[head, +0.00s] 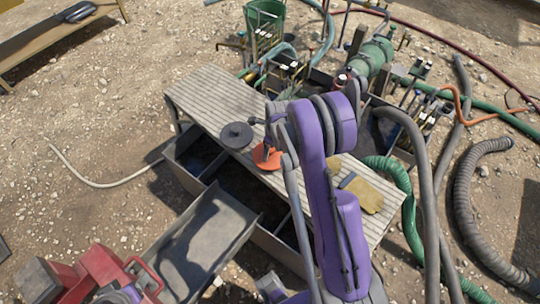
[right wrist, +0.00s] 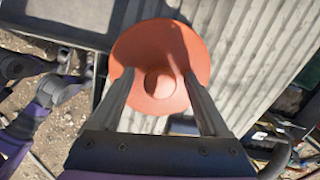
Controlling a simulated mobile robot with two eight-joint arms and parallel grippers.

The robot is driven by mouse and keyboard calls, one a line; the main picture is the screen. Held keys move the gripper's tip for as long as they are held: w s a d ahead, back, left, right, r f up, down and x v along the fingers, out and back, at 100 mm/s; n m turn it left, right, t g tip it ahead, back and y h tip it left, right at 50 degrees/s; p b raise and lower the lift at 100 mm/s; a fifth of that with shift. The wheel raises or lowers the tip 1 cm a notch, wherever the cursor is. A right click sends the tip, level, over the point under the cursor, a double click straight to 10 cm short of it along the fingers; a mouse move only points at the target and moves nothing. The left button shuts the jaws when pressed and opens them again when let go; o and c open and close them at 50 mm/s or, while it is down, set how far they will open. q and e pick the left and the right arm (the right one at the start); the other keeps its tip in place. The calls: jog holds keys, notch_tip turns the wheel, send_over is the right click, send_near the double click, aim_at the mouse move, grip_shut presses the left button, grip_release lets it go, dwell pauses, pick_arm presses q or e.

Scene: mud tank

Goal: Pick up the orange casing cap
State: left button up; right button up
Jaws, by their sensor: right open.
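The orange casing cap (head: 262,161) lies on the grey slatted bench top (head: 215,95). In the right wrist view the cap (right wrist: 158,40) is a round disc with a raised round knob in its middle. My right gripper (right wrist: 159,76) is open, its two fingers reaching over the near part of the disc, one on each side of the knob. I cannot tell whether the fingers touch the cap. In the head view my right arm and gripper (head: 268,146) hide part of it.
A dark round disc (head: 236,135) lies on the bench just left of the cap. Tan gloves (head: 366,194) lie at its right end. A grey metal chute (head: 205,240) stands in front. Hoses, a green bin (head: 264,28) and a green pump (head: 371,55) are behind.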

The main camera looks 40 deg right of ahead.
grip_shut()
dwell(0.3)
